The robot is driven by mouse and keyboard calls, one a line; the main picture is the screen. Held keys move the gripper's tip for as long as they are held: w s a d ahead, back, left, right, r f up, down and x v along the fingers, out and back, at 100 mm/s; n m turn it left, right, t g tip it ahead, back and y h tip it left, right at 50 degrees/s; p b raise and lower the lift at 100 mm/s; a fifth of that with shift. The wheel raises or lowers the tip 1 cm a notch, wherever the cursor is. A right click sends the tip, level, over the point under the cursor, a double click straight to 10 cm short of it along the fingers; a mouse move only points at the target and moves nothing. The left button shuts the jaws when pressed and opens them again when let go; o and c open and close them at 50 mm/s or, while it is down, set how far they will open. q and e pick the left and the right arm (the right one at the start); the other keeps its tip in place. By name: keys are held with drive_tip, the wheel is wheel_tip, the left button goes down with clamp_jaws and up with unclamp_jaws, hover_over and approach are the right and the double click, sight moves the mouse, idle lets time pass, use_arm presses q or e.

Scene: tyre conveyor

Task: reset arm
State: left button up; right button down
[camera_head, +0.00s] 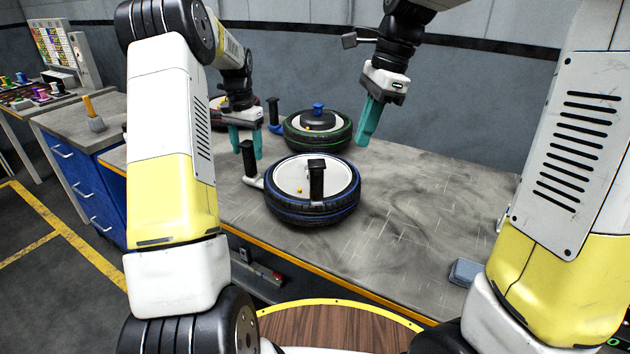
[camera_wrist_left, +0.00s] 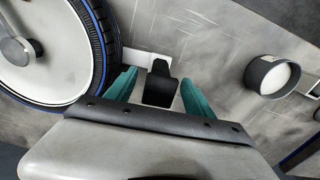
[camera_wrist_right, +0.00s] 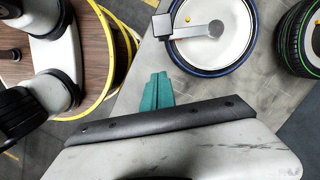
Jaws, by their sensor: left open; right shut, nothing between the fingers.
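My left gripper (camera_head: 247,142) is open, its teal fingers pointing down beside the blue-rimmed tyre (camera_head: 312,207). In the left wrist view, a black post (camera_wrist_left: 160,84) stands between and beyond the open fingers (camera_wrist_left: 158,92), with nothing gripped. My right gripper (camera_head: 370,122) is shut and empty, held above the table (camera_head: 430,220) to the upper right of that tyre. Its closed teal fingers (camera_wrist_right: 157,92) also show in the right wrist view, below the blue-rimmed tyre (camera_wrist_right: 212,40).
A green-rimmed tyre (camera_head: 318,131) with a blue knob (camera_head: 318,109) lies behind the blue-rimmed one. A small grey block (camera_head: 466,272) lies at the table's front right. A blue drawer cabinet (camera_head: 92,180) stands at left. The table's right side is mostly clear.

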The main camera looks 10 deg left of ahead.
use_arm(q)
wheel_tip(320, 180, up, 7)
drive_tip(key=shift+r, duration=0.1)
drive_tip(key=s+d+r+n+t, duration=0.1)
drive_tip(key=s+d+r+t, duration=0.1)
drive_tip(key=s+d+r, duration=0.35)
drive_tip(key=s+d+r+t, duration=0.1)
drive_tip(key=s+d+r, duration=0.2)
drive_tip(key=s+r, duration=0.5)
drive_tip(key=s+d+f+n+t+h, duration=0.1)
drive_tip(key=s+d+f, duration=0.1)
drive_tip(key=s, duration=0.8)
drive_tip(key=s+d+f+n+t+h, duration=0.1)
drive_tip(key=s+d+f+t, duration=0.1)
drive_tip(key=s, duration=0.9)
drive_tip(key=shift+d+f, duration=0.8)
drive_tip(key=shift+d, duration=0.1)
use_arm(e)
drive_tip(key=s+d+n+t, duration=0.6)
drive_tip(key=s+d+n, duration=0.4)
drive_tip(key=s+n, duration=0.4)
drive_tip(key=shift+s+d+f+n+t+h, duration=0.3)
drive_tip(key=shift+s+d+n+t, duration=0.1)
drive_tip(key=shift+n, duration=0.3)
